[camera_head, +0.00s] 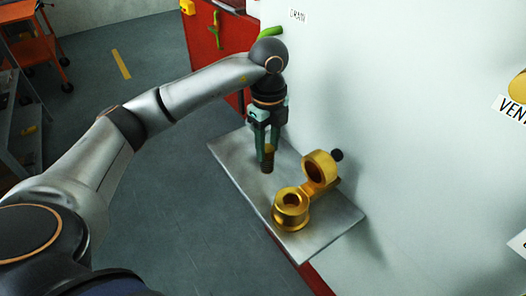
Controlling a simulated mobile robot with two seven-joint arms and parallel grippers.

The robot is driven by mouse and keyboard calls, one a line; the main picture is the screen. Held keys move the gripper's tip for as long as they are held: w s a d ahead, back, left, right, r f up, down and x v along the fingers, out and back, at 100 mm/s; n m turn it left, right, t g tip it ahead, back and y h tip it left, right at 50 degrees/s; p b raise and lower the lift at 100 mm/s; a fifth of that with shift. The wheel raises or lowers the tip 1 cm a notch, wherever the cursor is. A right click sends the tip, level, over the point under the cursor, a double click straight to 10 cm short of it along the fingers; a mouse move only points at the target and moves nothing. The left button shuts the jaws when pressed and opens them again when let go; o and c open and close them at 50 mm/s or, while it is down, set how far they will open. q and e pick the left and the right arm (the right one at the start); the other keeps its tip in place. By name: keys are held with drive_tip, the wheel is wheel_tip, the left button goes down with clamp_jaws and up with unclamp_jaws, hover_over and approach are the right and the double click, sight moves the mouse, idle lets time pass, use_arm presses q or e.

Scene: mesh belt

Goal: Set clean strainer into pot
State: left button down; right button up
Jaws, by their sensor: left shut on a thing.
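The pot (290,215) is a gold-coloured round body standing at the front of a grey metal shelf. Its round lid (320,165) is swung open behind it, and the pot's mouth faces up. My left gripper (267,149) points down over the back part of the shelf, behind and to the left of the pot. It is shut on a small, narrow brown-and-brass piece, seemingly the strainer (267,164). The strainer is upright and apart from the pot; I cannot tell whether its lower end touches the shelf. The fingers hide its upper part. My right gripper is not in view.
The grey shelf (233,153) juts out from a pale wall (410,130) on the right. The open lid has a black knob (337,155) close to the wall. A red cabinet (232,35) stands behind. The shelf's left side is clear.

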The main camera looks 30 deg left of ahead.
use_arm(q)
drive_tip(key=s+d+r+p, duration=0.2)
drive_tip(key=s+d+r, duration=0.35)
drive_tip(key=d, duration=0.35)
drive_tip(key=f+b, duration=0.2)
drive_tip(key=f, duration=0.1)
drive_tip(key=w+f+b, duration=0.1)
drive_tip(key=f+b, duration=0.2)
drive_tip(key=f, duration=0.1)
drive_tip(key=f+b, duration=0.2)
drive_tip(key=f, duration=0.1)
drive_tip(key=shift+w+d+f, duration=0.15)
drive_tip(key=shift+w+d, duration=0.05)
drive_tip(key=shift+f+b, duration=0.2)
drive_tip(key=shift+b, duration=0.15)
drive_tip(key=c, duration=0.8)
unclamp_jaws()
drive_tip(key=shift+c, duration=0.2)
drive_tip(key=o, duration=0.4)
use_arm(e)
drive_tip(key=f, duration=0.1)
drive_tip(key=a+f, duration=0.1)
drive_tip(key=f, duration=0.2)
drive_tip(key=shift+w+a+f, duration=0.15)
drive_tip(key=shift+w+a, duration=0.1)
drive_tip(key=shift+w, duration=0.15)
